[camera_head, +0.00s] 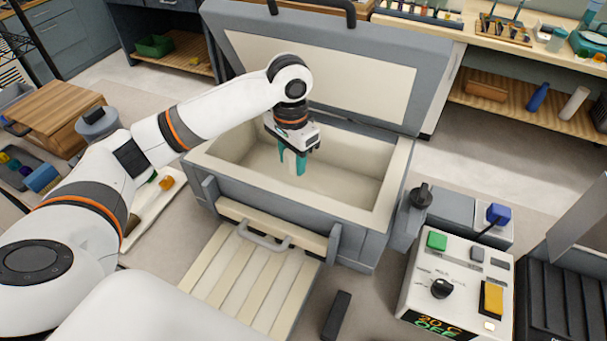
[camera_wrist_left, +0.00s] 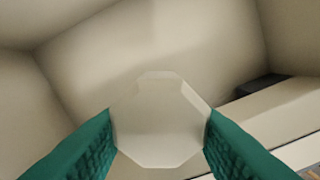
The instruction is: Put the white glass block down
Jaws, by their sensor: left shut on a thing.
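The white glass block (camera_wrist_left: 160,120) is a pale, many-sided piece between the two teal fingers of my left gripper (camera_wrist_left: 160,130) in the left wrist view. In the head view my left gripper (camera_head: 294,163) points down inside the open grey box with a cream lining (camera_head: 375,207). The block (camera_head: 300,168) shows there as a small pale piece at the fingertips. The box's floor lies below; I cannot tell whether the block touches it. My right gripper is not in view.
The box's lid (camera_head: 320,72) stands open behind. A slatted cream panel (camera_head: 245,280) lies in front. A control unit with green and yellow buttons (camera_head: 455,285) stands at the right. A shelf bench (camera_head: 535,60) is at the back right. The box interior around the gripper looks empty.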

